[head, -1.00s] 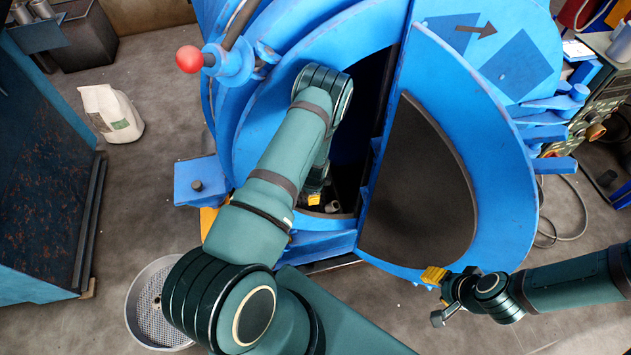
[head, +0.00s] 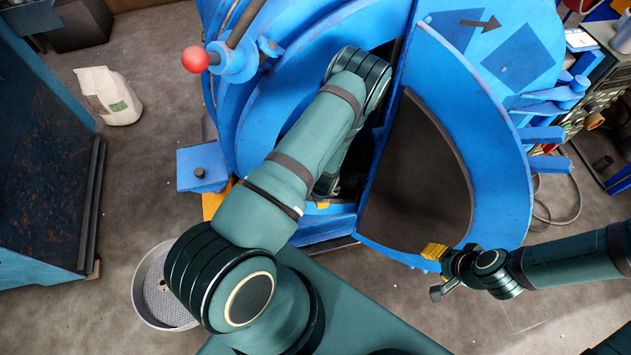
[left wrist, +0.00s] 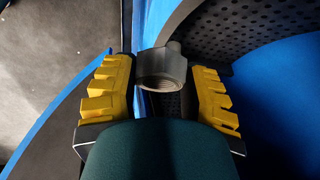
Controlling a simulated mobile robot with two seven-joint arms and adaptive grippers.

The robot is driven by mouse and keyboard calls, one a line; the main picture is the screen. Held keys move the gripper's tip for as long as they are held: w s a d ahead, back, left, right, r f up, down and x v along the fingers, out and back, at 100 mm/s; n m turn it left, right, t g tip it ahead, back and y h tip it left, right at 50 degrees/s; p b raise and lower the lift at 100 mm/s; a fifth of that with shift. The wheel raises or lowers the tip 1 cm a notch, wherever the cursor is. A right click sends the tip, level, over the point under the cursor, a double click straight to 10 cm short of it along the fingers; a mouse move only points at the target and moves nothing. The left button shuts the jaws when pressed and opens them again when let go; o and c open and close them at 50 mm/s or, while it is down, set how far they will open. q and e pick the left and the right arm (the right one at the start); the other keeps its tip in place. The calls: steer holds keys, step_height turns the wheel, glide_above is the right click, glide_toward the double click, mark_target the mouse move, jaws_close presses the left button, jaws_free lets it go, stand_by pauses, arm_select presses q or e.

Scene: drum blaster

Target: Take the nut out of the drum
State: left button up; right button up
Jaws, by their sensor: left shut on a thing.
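The blue drum (head: 262,120) stands ahead with its opening facing me. Its door (head: 490,170), with a dark inner panel, stands at the right of the opening. My left arm reaches into the opening, and a yellow fingertip of my left gripper (head: 322,204) shows at the lower rim. In the left wrist view my left gripper (left wrist: 162,80) is shut on the grey threaded nut (left wrist: 162,68), held between the yellow finger pads. The nut is hidden in the head view. My right gripper (head: 435,252) is at the door's lower edge; its jaw state is unclear.
A round mesh basket (head: 140,300) stands on the floor at lower left, partly behind my arm. A white bag (head: 108,97) and a dark blue cabinet (head: 40,190) are at left. A red-knobbed lever (head: 195,60) sticks out from the drum. Perforated lining (left wrist: 250,25) is close to my left gripper.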

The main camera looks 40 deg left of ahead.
arm_select(q)
steer(key=s+d, duration=1.1)
steer(key=d, duration=0.2)
steer(key=shift+p, duration=0.35)
steer(key=shift+f, duration=0.1)
